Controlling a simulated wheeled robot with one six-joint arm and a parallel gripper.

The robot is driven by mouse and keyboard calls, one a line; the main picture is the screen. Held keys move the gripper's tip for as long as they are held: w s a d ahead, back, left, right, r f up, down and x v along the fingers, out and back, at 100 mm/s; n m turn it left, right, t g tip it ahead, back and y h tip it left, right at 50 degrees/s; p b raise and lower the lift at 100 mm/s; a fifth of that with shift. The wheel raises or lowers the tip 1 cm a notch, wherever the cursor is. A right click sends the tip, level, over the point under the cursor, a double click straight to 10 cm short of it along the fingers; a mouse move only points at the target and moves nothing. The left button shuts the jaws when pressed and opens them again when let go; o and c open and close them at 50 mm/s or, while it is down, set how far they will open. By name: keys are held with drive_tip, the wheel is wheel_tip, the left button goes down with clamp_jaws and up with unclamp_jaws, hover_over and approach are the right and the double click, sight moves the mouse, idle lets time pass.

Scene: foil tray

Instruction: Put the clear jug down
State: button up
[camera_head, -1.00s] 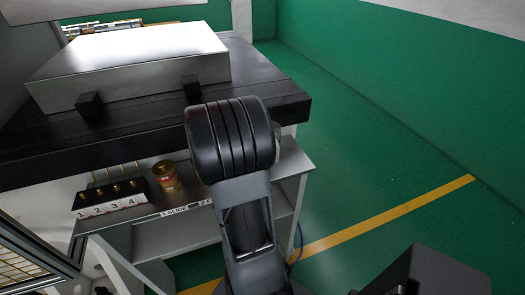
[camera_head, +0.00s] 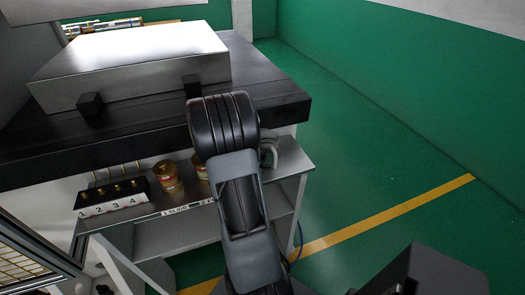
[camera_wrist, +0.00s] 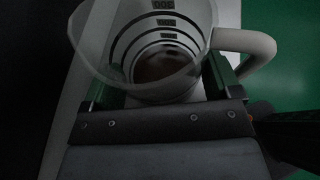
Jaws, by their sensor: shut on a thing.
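The clear jug (camera_wrist: 128,72) fills the upper middle of the wrist view, seen from above. It has dark scale rings and a pale handle (camera_wrist: 262,48) to the right. Something dark brown shows at its bottom. My gripper (camera_wrist: 160,84) is shut on the jug, with a finger at each side. In the head view a pale loop, which looks like the jug's handle (camera_head: 270,153), shows beside my arm, above the right end of the shelf (camera_head: 288,163). The rest of the jug is hidden behind my arm. I cannot tell whether its base touches the shelf.
Brass-coloured cans (camera_head: 167,176) stand on the shelf left of my arm, beside a block numbered 1 to 4 (camera_head: 112,196). A dark worktop (camera_head: 265,90) overhangs the shelf and carries a large metal box (camera_head: 130,62). Green floor (camera_head: 370,160) lies open to the right.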

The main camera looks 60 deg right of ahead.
drive_tip(key=shift+f, duration=0.2)
drive_tip(key=o, duration=0.8)
drive_tip(key=shift+r, duration=0.1)
drive_tip(key=shift+r, duration=0.2)
drive_tip(key=v, duration=0.7)
drive_tip(key=shift+w+a+r+b, duration=0.1)
drive_tip(key=shift+w+a+b, duration=0.05)
drive_tip(key=shift+a+b, duration=0.25)
drive_tip(key=a+r+m+t+y, duration=0.2)
drive_tip(key=a+m+t+y, duration=0.1)
drive_tip(key=a, duration=0.7)
drive_tip(key=s+a+r+m+t+y, duration=0.1)
drive_tip(key=a+m+t+y, duration=0.2)
drive_tip(key=a, duration=0.7)
drive_tip(key=a+r+m+t+y, duration=0.2)
drive_tip(key=a+m+y, duration=0.4)
drive_tip(key=a, duration=0.4)
drive_tip(key=shift+s+a+r+m+t+y, duration=0.3)
drive_tip(key=shift+s+a+r+m+t, duration=0.15)
drive_tip(key=shift+m, duration=0.45)
drive_tip(key=shift+w+f, duration=0.1)
